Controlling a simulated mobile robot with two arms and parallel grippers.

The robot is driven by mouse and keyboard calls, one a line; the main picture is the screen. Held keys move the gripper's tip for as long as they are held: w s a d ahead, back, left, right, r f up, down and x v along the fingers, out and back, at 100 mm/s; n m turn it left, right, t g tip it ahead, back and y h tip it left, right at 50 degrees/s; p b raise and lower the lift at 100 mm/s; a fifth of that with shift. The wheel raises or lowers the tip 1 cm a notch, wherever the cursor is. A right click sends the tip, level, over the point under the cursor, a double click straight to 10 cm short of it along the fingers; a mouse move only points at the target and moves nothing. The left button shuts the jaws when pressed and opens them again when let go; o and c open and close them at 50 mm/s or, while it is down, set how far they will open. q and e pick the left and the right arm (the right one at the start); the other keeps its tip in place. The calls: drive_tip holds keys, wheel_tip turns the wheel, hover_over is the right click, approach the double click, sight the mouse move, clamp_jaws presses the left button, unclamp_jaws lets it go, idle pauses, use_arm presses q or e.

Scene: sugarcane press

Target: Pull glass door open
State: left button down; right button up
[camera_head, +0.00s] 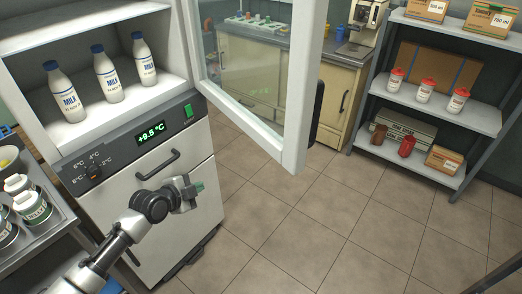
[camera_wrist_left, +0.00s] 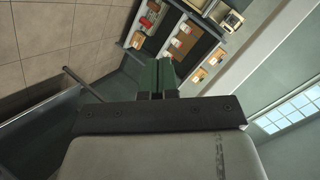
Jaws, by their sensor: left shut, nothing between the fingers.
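The glass door (camera_head: 298,95) stands swung open to the right of the fridge (camera_head: 160,195). It has a white frame, a clear pane and a black handle (camera_head: 318,112) on its outer side. The fridge's upper compartment is exposed, with white milk bottles (camera_head: 107,74) standing on its floor. My left gripper (camera_head: 198,187) is in front of the fridge's lower panel, below the door and apart from its handle. It is shut and empty, and its green fingertips show together in the left wrist view (camera_wrist_left: 158,76). My right gripper is not in view.
A metal cart (camera_head: 62,222) with several jars stands at left. Shelves (camera_head: 440,105) with boxes and bottles stand at right, and a counter (camera_head: 290,60) at the back. A lower fridge handle (camera_head: 158,162) sits behind my left wrist. Tiled floor (camera_head: 330,220) is clear.

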use_arm(q)
drive_tip(key=d+r+m+h, duration=0.2)
drive_tip(key=d+r+m, duration=0.15)
drive_tip(key=r, duration=0.45)
drive_tip(key=m+g+h+b, duration=0.1)
drive_tip(key=m+g+h, duration=0.15)
drive_tip(key=m, duration=0.55)
approach(268, 141)
drive_tip(key=shift+n+t+h, duration=0.35)
drive_tip(key=shift+h, duration=0.1)
drive_tip(key=p+x, duration=0.2)
drive_tip(key=x, duration=0.1)
drive_tip(key=f+p+x, duration=0.1)
drive_tip(key=x, duration=0.2)
drive_tip(key=shift+d+p, duration=0.1)
drive_tip(key=shift+p, duration=0.25)
drive_tip(key=shift+w+d+f, duration=0.2)
drive_tip(key=shift+w+d, duration=0.15)
drive_tip(key=shift+d, duration=0.1)
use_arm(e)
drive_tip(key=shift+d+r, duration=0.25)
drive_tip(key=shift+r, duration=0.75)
